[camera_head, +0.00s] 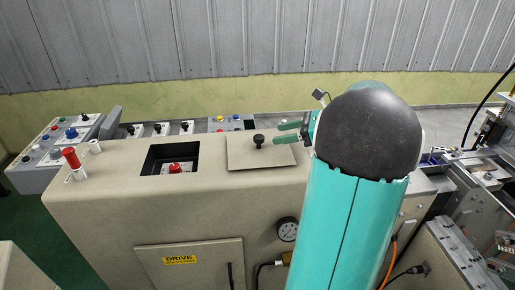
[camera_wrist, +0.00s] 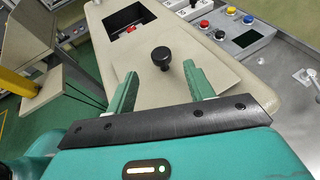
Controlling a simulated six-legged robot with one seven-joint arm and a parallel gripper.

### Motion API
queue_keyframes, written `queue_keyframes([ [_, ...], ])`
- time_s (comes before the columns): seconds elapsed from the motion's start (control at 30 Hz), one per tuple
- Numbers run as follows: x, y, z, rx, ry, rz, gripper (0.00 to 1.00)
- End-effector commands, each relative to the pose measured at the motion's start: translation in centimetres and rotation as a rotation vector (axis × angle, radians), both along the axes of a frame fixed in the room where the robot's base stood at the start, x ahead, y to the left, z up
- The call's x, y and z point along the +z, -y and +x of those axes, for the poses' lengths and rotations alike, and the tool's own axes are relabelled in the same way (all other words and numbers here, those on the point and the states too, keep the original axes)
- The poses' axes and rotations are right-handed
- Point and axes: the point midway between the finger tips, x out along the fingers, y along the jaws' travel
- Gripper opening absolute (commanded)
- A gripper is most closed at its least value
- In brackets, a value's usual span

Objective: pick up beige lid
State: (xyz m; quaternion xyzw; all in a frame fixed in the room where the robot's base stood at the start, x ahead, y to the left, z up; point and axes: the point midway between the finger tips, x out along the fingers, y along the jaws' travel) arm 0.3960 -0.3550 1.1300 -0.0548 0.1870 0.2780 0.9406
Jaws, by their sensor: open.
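The beige lid (camera_head: 238,151) lies on top of the beige machine cabinet, a flat plate with a black knob (camera_head: 258,141) standing on it. In the wrist view the lid (camera_wrist: 178,84) is ahead of my gripper, with its knob (camera_wrist: 161,57) upright. My gripper (camera_head: 287,133) is to the right of the knob in the head view, with its green fingers apart. In the wrist view my gripper (camera_wrist: 158,83) is open and empty. The knob appears beyond the fingertips, roughly in line with the gap, and apart from both fingers.
A square opening with a red button (camera_head: 175,168) is left of the lid on the cabinet top (camera_head: 110,180). A red-capped post (camera_head: 71,158) stands at the left end. Control panels (camera_head: 158,130) with buttons run behind. A gauge (camera_head: 287,229) is on the front face.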

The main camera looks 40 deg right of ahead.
Motion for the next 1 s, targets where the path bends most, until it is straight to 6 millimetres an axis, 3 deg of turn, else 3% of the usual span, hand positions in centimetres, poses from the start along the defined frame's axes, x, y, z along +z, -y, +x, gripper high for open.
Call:
queue_keyframes([
  [0.6, -3.1, -3.8, 6.3, 0.006, 0.000, 0.000, 0.53],
  [0.9, -3.4, -4.1, 6.8, 0.004, -0.001, -0.001, 0.53],
  [1.0, -3.4, -4.1, 6.8, 0.004, -0.001, -0.001, 0.35],
])
